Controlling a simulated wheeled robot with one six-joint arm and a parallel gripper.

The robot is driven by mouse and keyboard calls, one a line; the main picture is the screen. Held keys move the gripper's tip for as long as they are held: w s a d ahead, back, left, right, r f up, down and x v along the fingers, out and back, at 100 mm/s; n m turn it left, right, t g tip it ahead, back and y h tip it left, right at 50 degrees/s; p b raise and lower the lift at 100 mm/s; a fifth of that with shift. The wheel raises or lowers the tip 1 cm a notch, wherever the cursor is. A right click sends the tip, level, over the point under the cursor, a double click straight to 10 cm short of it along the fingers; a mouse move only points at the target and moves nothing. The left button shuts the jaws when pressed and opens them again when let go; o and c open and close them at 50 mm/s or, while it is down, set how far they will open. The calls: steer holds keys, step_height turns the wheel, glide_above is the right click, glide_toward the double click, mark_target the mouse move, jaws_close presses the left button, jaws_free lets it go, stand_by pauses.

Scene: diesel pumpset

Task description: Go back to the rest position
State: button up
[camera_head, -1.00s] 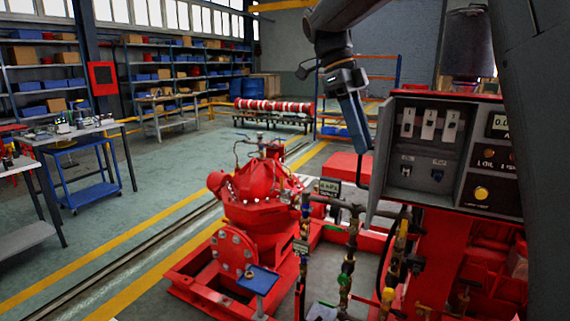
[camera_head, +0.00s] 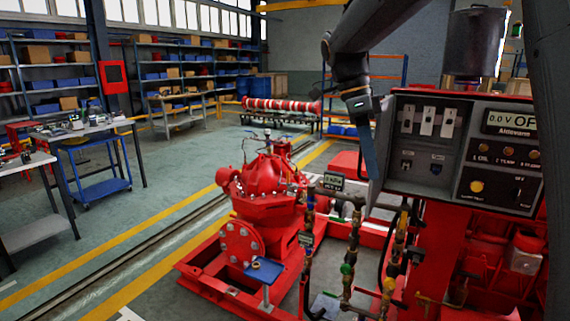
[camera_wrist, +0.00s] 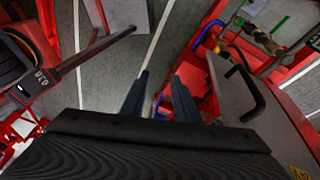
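My arm (camera_head: 352,62) reaches in from the upper right in the head view, and my gripper (camera_head: 371,165) hangs downward at the left edge of the grey control panel (camera_head: 415,135). The panel partly hides the fingers there. In the wrist view my gripper (camera_wrist: 160,82) shows two dark fingers standing apart. Nothing is between them but background, the floor and red parts beyond. No object is held. The panel carries several switches, a display and a yellow button.
A red pump (camera_head: 265,190) on a red base frame stands left of the panel. Pipes with valves (camera_head: 350,245) rise in front of it. In the wrist view a grey panel with a black handle (camera_wrist: 245,90) is close on the right. Open floor (camera_head: 130,225) lies left.

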steer(key=s+f+n+t+y, duration=0.1)
steer(key=s+f+n, duration=0.8)
steer(key=f, duration=0.3)
steer(key=s+f+n+t+y, duration=0.2)
steer(key=s+f+n, duration=0.7)
steer(key=f+n, duration=0.2)
steer(key=shift+d+f, duration=0.35)
steer(key=shift+f, duration=0.3)
steer(key=shift+a, duration=0.1)
